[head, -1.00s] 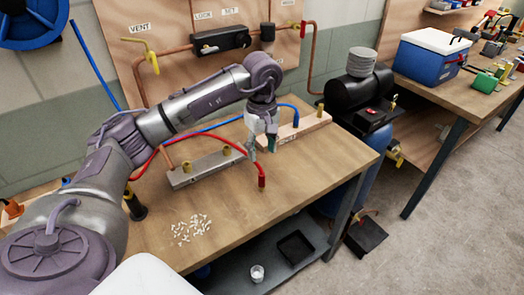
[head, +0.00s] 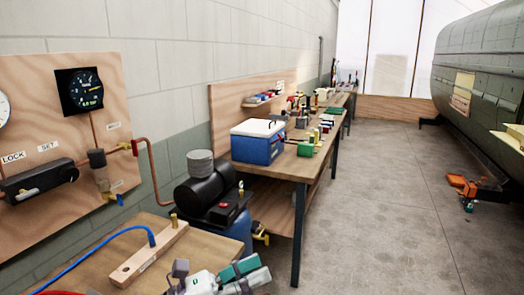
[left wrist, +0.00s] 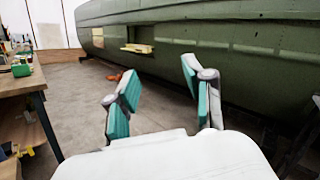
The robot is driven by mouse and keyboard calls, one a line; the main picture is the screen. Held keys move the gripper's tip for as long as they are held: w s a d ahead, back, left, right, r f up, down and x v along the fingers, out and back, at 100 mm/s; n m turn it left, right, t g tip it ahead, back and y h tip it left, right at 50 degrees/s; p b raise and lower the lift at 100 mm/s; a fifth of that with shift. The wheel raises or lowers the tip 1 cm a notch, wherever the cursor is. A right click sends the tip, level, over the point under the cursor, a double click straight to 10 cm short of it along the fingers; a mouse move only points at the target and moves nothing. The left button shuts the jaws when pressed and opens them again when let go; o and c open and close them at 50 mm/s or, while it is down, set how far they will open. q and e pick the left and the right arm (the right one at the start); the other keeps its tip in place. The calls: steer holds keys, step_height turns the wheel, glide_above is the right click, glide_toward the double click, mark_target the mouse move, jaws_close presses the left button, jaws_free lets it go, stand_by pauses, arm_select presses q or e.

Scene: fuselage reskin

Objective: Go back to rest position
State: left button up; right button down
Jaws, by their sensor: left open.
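My left gripper (head: 244,273) shows at the bottom edge of the head view, in front of the near workbench. In the left wrist view it (left wrist: 159,96) is open, its two teal-padded fingers apart with nothing between them. Beyond the fingers are floor and the green fuselage (left wrist: 220,58). Most of my left arm is out of the head view. My right gripper is in neither view.
The near workbench (head: 105,262) holds a wooden block (head: 150,254) with a blue hose. A black compressor (head: 212,190) stands beyond it. A second bench (head: 300,165) carries a blue cooler (head: 257,145).

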arm_select(q)
steer(key=w+a+f+n+t+y, duration=0.2)
steer(key=a+n+t+y, duration=0.45)
steer(key=n, duration=0.65)
steer(key=w+a+f+n+t+y, duration=0.1)
steer(key=a+n+t+y, duration=0.5)
steer(key=n, duration=0.6)
steer(key=s+a+f+n+g+y, duration=0.2)
steer(key=a+f+n+y, duration=0.1)
steer(key=f+n, duration=0.2)
steer(key=s+a+f+n+g+y, duration=0.2)
steer(key=f+n+y, duration=0.2)
steer(key=f+n, duration=0.1)
steer(key=s+a+f+n+g, duration=0.1)
steer(key=s+f+n+g, duration=0.3)
steer(key=s+f+g, duration=0.5)
steer(key=s+f+n+g, duration=0.45)
steer(key=s+f, duration=0.25)
steer(key=s, duration=0.6)
step_height(320, 180, down, 25)
steer(key=s, duration=0.1)
steer(key=s+a+f+g, duration=0.1)
steer(key=s+a+f, duration=0.2)
steer(key=s+f, duration=1.4)
steer(key=shift+g, duration=0.3)
